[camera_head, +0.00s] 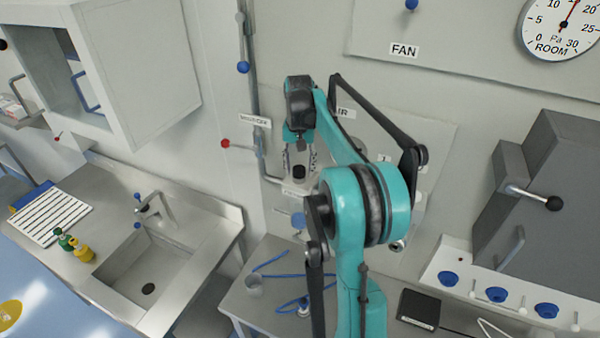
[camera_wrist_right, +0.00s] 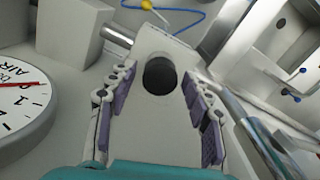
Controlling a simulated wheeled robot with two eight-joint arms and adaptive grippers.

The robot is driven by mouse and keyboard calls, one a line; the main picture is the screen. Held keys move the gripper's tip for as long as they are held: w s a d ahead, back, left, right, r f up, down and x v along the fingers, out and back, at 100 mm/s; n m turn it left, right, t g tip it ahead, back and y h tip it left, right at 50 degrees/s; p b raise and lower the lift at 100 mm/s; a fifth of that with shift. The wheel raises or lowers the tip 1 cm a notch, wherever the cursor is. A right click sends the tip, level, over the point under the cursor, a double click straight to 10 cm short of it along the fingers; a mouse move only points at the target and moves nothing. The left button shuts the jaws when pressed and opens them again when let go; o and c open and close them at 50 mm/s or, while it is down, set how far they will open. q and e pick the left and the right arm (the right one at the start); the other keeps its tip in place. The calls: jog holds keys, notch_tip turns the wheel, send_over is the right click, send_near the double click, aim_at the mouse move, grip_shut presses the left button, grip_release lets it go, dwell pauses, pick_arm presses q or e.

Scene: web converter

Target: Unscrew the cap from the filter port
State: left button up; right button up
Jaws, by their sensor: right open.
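The black round cap (camera_head: 299,172) sits on the filter port, on the wall panel in the middle of the head view. In the right wrist view the cap (camera_wrist_right: 160,76) shows as a short dark cylinder against a pale plate (camera_wrist_right: 155,125). My right gripper (camera_head: 300,158) is open at the cap, with its fingers apart. In the wrist view the two purple-padded fingers of my right gripper (camera_wrist_right: 158,84) stand on either side of the cap, with a gap on both sides. The threads of the port are hidden. My left gripper is not in view.
A metal sink (camera_head: 150,275) is at the left, and a small table (camera_head: 255,305) with blue tubing (camera_head: 290,303) stands below the panel. A grey box with a lever (camera_head: 540,195) is at the right. A vertical pipe (camera_head: 250,90) runs left of the gripper.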

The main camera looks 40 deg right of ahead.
jog(key=m, duration=0.4)
dwell(0.3)
jog(key=shift+m, duration=2.1)
jog(key=m, duration=0.4)
grip_shut()
jog(key=n, duration=0.4)
